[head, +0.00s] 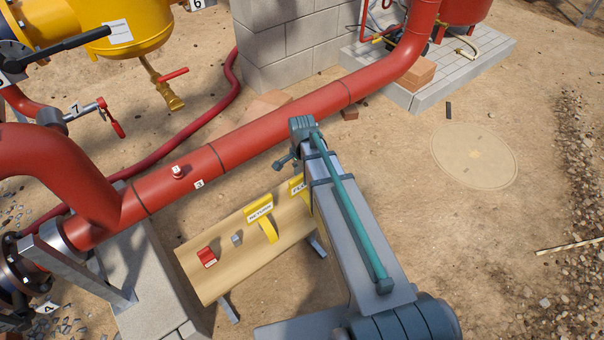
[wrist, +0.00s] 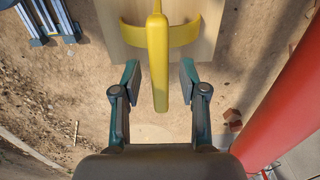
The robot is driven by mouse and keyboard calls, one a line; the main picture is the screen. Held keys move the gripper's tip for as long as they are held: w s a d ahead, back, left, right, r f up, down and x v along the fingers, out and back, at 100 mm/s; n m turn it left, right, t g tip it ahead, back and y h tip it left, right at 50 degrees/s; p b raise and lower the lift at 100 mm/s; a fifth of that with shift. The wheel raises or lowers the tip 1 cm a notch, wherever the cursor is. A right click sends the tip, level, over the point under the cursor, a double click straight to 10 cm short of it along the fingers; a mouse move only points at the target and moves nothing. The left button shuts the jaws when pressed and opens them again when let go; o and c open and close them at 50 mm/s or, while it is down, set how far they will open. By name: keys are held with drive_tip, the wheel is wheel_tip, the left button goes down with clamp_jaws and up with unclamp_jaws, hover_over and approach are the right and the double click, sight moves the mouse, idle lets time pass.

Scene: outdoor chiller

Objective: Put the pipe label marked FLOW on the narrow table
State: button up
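The yellow FLOW label (head: 297,187) stands at the right end of the narrow wooden table (head: 218,273) in the head view, partly hidden behind my arm. In the wrist view, a yellow label (wrist: 158,60), apparently the same one, is seen along its narrow edge, with a curved yellow clip across it. My gripper (wrist: 160,82) is open, with one finger on each side of the label's near end and a visible gap on both sides. The lettering is not visible there. The table (wrist: 205,45) shows behind the label.
A yellow RETURN label (head: 260,212), a small grey block (head: 237,239) and a red block (head: 207,257) are on the table, left of FLOW. A large red pipe (head: 255,139) runs behind the table and shows along the right of the wrist view (wrist: 285,105).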

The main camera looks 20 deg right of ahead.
drive_tip(key=shift+r, duration=0.1)
wheel_tip(320, 180, up, 12)
idle(0.8)
idle(0.3)
drive_tip(key=s+f+n+g+p, duration=0.1)
drive_tip(key=s+f+n+g, duration=0.15)
drive_tip(key=s+f, duration=0.65)
drive_tip(key=s+f+n+g+p, duration=0.1)
drive_tip(key=s+f+n, duration=0.3)
drive_tip(key=s+f, duration=0.5)
drive_tip(key=s+f+n+g, duration=0.1)
drive_tip(key=s+f+n, duration=0.1)
drive_tip(key=s+f, duration=0.2)
drive_tip(key=s+f+n+g+p, duration=0.1)
drive_tip(key=s+f, duration=0.3)
drive_tip(key=s, duration=0.7)
drive_tip(key=s+f+n+g+p, duration=0.1)
drive_tip(key=s+f+n, duration=0.3)
drive_tip(key=s, duration=0.3)
drive_tip(key=shift+s+a+f, duration=0.25)
drive_tip(key=shift+f, duration=0.35)
drive_tip(key=shift+f, duration=0.1)
